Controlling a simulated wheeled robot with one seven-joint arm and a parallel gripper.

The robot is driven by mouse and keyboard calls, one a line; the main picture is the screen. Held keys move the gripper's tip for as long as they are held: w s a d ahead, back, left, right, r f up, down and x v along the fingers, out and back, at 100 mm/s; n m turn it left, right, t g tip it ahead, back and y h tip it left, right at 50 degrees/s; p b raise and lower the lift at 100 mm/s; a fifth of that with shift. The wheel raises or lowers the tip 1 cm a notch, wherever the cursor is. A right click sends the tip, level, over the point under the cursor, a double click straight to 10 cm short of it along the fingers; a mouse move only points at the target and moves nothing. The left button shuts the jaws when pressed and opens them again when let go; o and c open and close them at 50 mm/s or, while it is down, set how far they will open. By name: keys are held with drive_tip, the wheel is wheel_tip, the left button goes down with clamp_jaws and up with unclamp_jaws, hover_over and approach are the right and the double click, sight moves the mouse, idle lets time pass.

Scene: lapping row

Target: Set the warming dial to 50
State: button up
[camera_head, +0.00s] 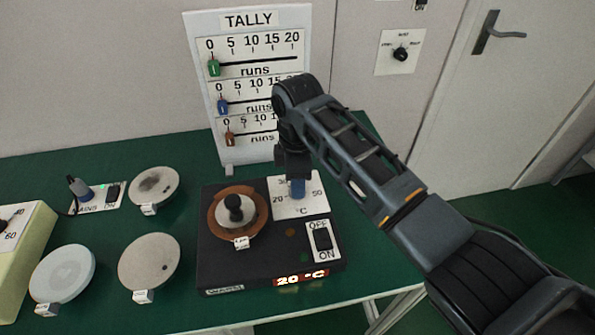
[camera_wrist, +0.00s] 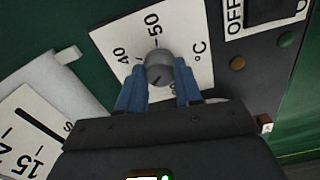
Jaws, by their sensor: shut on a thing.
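The warming dial is a grey knob (camera_wrist: 160,68) on a white scale plate (camera_head: 302,207) at the back right of the black warming plate (camera_head: 215,270). My gripper (camera_wrist: 160,84) is shut on the knob, with one blue finger on each side of it. In the wrist view the 50 and 40 marks show beyond and left of the knob; other marks are partly hidden by the fingers. I cannot tell surely which mark the knob points at. The lit display (camera_head: 301,279) reads 20 °C. In the head view my gripper hides the knob.
An OFF/ON rocker (camera_head: 323,238) sits beside the dial. A round brown dish with a black-knobbed disc (camera_head: 238,215) rests on the warming plate. The tally board (camera_head: 250,80) stands close behind. Several grey discs (camera_head: 150,262) and a mains switch (camera_head: 112,194) lie left on the green table.

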drive_tip(key=m+p, duration=0.2)
drive_tip(key=m, duration=0.1)
drive_tip(key=shift+r+m, duration=0.15)
drive_tip(key=shift+m, duration=0.15)
drive_tip(key=m+p, duration=0.2)
drive_tip(key=m, duration=0.1)
drive_tip(key=shift+m, duration=0.3)
drive_tip(key=m+p, duration=0.2)
drive_tip(key=m, duration=0.4)
drive_tip(key=shift+m, duration=0.3)
drive_tip(key=m, duration=1.2)
drive_tip(key=shift+m, duration=0.7)
drive_tip(key=o, duration=1)
drive_tip(key=shift+o, duration=0.2)
